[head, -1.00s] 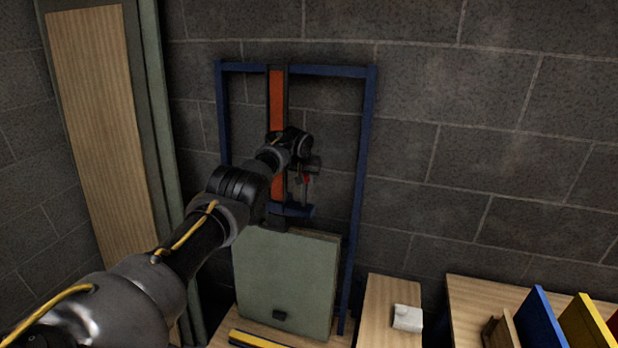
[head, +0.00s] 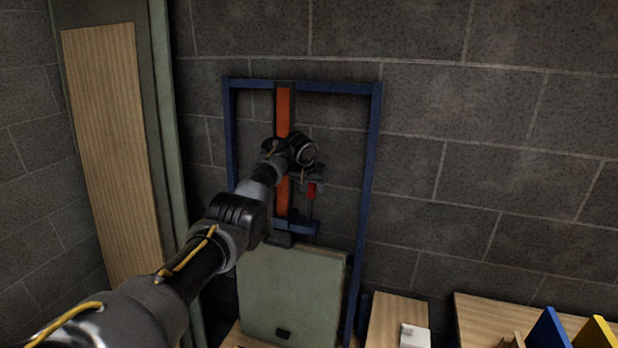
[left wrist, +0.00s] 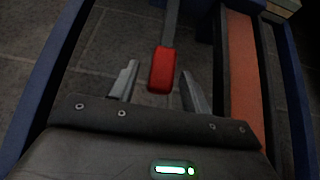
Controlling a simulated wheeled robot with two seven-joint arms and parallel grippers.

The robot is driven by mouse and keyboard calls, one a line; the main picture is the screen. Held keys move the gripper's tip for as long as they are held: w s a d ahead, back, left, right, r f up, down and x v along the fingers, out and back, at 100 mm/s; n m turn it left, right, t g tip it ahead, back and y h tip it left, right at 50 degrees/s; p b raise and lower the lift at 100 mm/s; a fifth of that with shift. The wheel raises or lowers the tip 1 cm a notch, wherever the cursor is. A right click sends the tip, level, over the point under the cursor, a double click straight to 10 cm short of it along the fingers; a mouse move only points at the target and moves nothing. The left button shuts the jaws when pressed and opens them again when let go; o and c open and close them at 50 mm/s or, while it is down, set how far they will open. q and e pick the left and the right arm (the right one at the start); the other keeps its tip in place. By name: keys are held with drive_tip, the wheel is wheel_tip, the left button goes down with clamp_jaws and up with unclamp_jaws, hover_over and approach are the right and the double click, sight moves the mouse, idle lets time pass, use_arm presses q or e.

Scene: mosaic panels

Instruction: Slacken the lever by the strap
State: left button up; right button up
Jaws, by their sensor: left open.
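The lever has a red grip on a grey bar. The red grip (left wrist: 161,70) shows in the left wrist view, its end toward me, and the red grip (head: 312,189) also shows in the head view. The orange strap (head: 283,108) runs upright left of it in the head view; the strap (left wrist: 246,70) lies to its right in the left wrist view. My left gripper (left wrist: 158,72) is open, with the grip appearing between its two fingers and touching neither visibly. In the head view my left gripper (head: 312,177) partly hides the strap. My right gripper is out of view.
A blue frame (head: 367,180) surrounds the strap against the block wall. A green panel (head: 291,295) stands below it. A wooden surface (head: 397,310) with a white object (head: 414,335) is at lower right. A wooden panel (head: 107,130) stands at left.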

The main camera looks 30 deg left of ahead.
use_arm(q)
drive_tip(key=b+v, duration=0.1)
drive_tip(key=v, duration=0.5)
drive_tip(key=shift+r, duration=0.2)
drive_tip(key=shift+s, duration=0.15)
